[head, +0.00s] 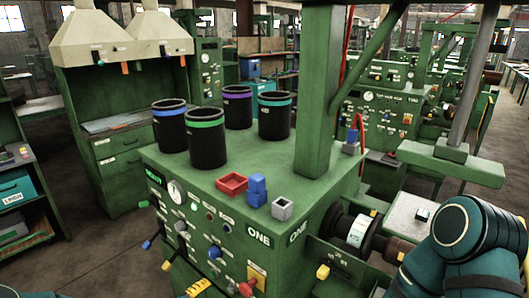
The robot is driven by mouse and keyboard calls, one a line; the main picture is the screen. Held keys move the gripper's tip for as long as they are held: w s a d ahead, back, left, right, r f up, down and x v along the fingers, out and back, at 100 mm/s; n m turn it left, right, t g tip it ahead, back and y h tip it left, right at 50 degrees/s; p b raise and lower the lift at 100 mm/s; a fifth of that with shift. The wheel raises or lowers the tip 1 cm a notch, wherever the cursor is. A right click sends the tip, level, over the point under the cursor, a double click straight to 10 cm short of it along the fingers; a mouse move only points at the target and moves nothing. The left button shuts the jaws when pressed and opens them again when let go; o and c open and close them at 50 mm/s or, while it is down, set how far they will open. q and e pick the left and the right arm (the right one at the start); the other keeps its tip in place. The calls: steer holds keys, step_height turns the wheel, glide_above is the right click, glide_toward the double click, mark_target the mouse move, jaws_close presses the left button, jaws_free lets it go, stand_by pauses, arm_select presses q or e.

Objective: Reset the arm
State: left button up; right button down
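My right arm's teal links (462,240) show at the lower right, folded close to the camera. Its gripper is outside the picture. Several black sleeves stand upright on the green machine top: one with a green band (207,145), one with a blue band (170,128), one with a purple band (238,110) and one with a cyan band (274,118). No gripper is at any of them.
A red tray (232,184), a blue block (257,190) and a grey hollow block (282,208) sit near the top's front edge. A green post (318,90) rises from the machine. A roller (358,231) juts out at its right side.

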arm_select(q)
steer(key=s+d+f+m+g+y, duration=0.2)
steer(key=s+m+y, duration=0.1)
steer(key=s, duration=0.3)
steer(key=s+d+f+m+g+y+b, duration=0.1)
steer(key=s+d+f+m+g+y, duration=0.1)
steer(key=s+m, duration=0.3)
steer(key=s+d+f+m+g+y+b, duration=0.1)
steer(key=s+d+m+y, duration=0.3)
steer(key=s, duration=0.4)
steer(key=shift+s+f+m+g, duration=0.2)
steer(key=shift+f+m+g, duration=0.3)
steer(key=shift+f+g, duration=0.3)
